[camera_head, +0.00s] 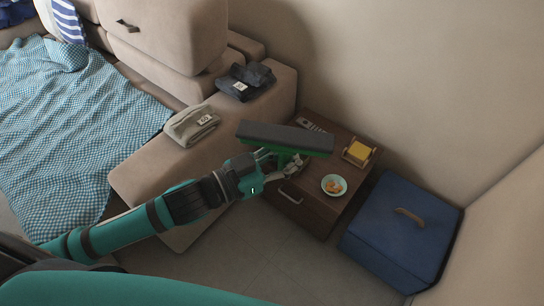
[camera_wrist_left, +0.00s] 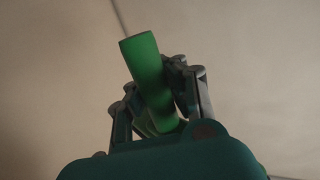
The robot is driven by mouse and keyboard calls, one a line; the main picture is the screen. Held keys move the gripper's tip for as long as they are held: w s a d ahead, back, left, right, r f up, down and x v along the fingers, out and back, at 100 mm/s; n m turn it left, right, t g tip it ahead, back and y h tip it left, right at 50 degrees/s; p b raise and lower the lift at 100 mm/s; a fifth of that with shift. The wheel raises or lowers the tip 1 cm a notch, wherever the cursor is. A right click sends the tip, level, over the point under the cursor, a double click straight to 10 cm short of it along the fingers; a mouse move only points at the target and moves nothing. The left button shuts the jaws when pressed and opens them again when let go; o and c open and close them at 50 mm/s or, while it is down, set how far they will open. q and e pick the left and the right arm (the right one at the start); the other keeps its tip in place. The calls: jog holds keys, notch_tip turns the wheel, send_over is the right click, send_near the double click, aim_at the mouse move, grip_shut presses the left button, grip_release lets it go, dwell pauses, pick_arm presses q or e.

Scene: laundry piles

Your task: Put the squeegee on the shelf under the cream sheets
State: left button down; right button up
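The squeegee, a long dark grey bar on a green handle (camera_head: 285,138), is held in the air over the front of the brown nightstand in the head view. My left gripper (camera_head: 278,163) is shut on its green handle, with the dark bar above the fingers. In the left wrist view the green handle (camera_wrist_left: 150,75) sticks up from between the fingers of my left gripper (camera_wrist_left: 160,103). My right gripper is not in view. No shelf with cream sheets can be made out.
The brown nightstand (camera_head: 320,210) bears a bowl of snacks (camera_head: 334,185), a yellow item in a wooden holder (camera_head: 358,151) and a remote (camera_head: 311,125). A blue lidded box (camera_head: 400,230) stands to its right. Folded clothes (camera_head: 192,125) lie on the beige sofa (camera_head: 150,180). The floor in front is clear.

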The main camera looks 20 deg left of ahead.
aim_at(305, 146)
pick_arm(q)
jog(key=shift+w+d+r+m+g+h, duration=0.25)
jog(key=shift+w+d+m+g+h, duration=0.15)
jog(key=shift+d+m+g+h, duration=0.35)
jog(key=shift+w+d+r+m+g+h, duration=0.3)
jog(key=shift+w+d+m+g+h, duration=0.25)
jog(key=shift+d+g, duration=0.35)
jog(key=shift+w+d+r+m+g+h, duration=0.3)
jog(key=shift+d+m+g+h, duration=0.1)
jog(key=shift+d+m+g, duration=0.45)
jog(key=shift+s+a+m+g+h, duration=0.15)
jog(key=shift+a+m+g+h, duration=0.35)
jog(key=shift+g, duration=0.6)
jog(key=shift+s+a+m+g+h, duration=0.2)
jog(key=shift+a+m+g, duration=0.25)
jog(key=shift+m+g, duration=0.6)
jog(key=shift+s+a+m+g+h, duration=0.15)
jog(key=shift+a+m+g+h, duration=0.3)
jog(key=shift+g, duration=0.7)
